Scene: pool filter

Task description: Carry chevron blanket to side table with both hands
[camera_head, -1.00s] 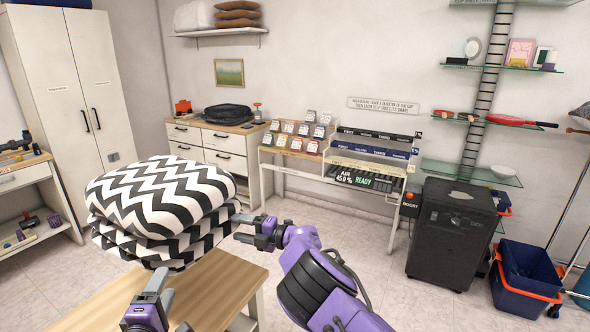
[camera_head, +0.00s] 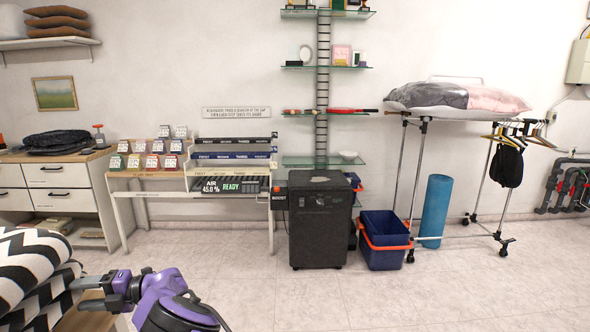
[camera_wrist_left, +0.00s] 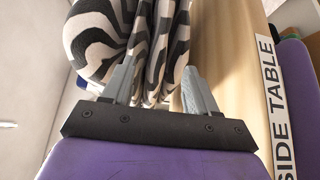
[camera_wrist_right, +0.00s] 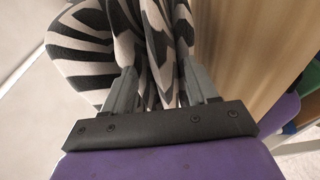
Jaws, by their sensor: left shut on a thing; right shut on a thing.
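The black-and-white chevron blanket (camera_head: 30,275) is folded in layers at the lower left of the head view, partly cut off by the frame. My right gripper (camera_head: 80,293) reaches its right side; in the right wrist view (camera_wrist_right: 155,80) its fingers are shut on a fold of the blanket. My left gripper is out of the head view; in the left wrist view (camera_wrist_left: 155,85) its fingers are shut on another fold. The wooden side table (camera_wrist_left: 235,70), labelled SIDE TABLE, lies beside and beneath the blanket. Whether the blanket rests on it is hard to tell.
A white desk with cards and a display (camera_head: 200,187) stands at the back wall. A black cabinet (camera_head: 319,225), blue bins (camera_head: 384,240) and a wheeled rack (camera_head: 445,112) stand to its right. The floor (camera_head: 300,300) in front is clear.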

